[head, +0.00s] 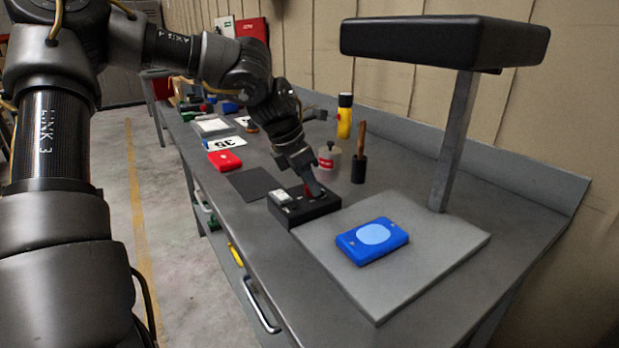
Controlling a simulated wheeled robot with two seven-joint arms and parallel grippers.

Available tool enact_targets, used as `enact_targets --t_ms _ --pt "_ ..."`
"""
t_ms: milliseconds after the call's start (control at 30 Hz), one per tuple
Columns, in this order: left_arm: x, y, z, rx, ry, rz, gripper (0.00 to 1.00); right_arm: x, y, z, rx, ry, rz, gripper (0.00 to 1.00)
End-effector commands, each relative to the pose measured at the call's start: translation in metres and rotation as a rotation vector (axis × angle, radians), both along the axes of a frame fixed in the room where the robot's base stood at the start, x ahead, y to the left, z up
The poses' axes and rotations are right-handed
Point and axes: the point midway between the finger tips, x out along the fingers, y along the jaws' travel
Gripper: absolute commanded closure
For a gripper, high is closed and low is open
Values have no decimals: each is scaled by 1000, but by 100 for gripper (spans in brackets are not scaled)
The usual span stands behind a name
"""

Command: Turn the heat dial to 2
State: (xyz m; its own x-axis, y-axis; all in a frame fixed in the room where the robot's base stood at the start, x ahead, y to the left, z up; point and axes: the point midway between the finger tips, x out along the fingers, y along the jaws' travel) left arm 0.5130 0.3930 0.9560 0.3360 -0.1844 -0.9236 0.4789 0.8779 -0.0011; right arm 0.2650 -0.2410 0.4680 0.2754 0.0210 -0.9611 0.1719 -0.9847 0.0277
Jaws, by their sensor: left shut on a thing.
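A small black box (288,214) with a light label on its left top stands on the grey workbench. My left gripper (314,192) reaches down onto the right part of its top and is shut on the heat dial there. The dial (308,191) is mostly hidden by the fingers; only a bit of red shows, and its setting cannot be read. My right gripper is not in view.
A heat press with a grey base (440,250) and raised black head (445,40) stands at right, a blue block (372,240) on its base. A red block (225,160), a dark mat (252,183), a jar (329,160) and a wooden-handled tool (360,155) are nearby.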

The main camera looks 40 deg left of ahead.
Motion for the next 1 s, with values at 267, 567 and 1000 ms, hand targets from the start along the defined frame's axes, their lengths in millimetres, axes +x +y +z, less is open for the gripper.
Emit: enact_targets --t_ms 267,567,1000 --pt "2 2 2 1 0 -257 94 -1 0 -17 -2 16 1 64" --pt "3 3 2 3 0 -544 94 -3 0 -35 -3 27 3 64" --pt "5 4 0 4 0 -913 94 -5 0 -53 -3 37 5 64"
